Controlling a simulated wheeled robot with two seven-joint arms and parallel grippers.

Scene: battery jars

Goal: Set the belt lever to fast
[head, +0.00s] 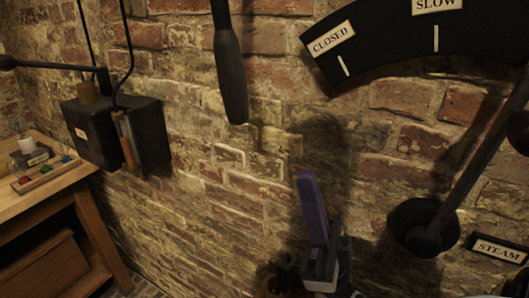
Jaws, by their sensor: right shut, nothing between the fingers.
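No label reading belt or fast shows in view. A dark handle (231,75) hangs from the top edge against the brick wall; its upper end is out of view, and I cannot tell if it is the belt lever. At the right, a dark lever (468,170) rises to the right from a round pivot beside a plate reading STEAM (500,249). A black curved scale (390,45) above it reads CLOSED and SLOW. My right gripper (308,180) has purple fingers, is shut and empty, and points up in front of the wall, below the hanging handle and apart from both levers.
A black box (120,135) is on the wall at the left, with a dark bar, rods and a wooden handle (127,150). A wooden table (60,190) at the left edge holds a tray with coloured pieces (45,176) and a white object (27,145).

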